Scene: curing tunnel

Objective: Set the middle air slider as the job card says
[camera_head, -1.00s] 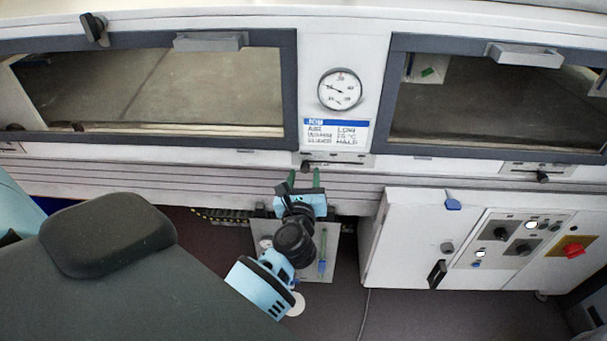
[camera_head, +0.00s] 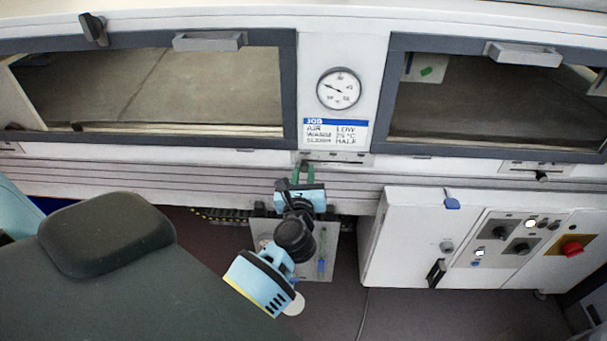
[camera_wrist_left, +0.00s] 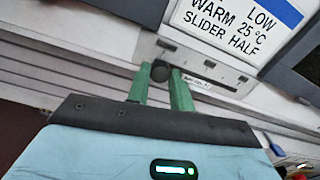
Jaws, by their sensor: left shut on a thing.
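The job card (camera_head: 336,132) hangs under the dial between the two windows. It reads AIR LOW, WARM 25 °C, SLIDER HALF, and also shows in the left wrist view (camera_wrist_left: 235,22). The middle air slider's pale plate (camera_head: 340,158) lies just below the card, also seen in the left wrist view (camera_wrist_left: 215,72). Its dark round knob (camera_wrist_left: 178,74) is near the plate's left end. My left gripper (camera_head: 303,169) is shut on this knob, with its green fingers on either side of it. The fingers partly hide the knob. My right gripper is out of view.
A round dial (camera_head: 339,89) sits above the card. Another slider knob (camera_head: 541,176) is at the right. A white control cabinet (camera_head: 405,235) with a red knob (camera_head: 572,249) stands at lower right. Horizontal slats (camera_head: 120,180) run below the left window.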

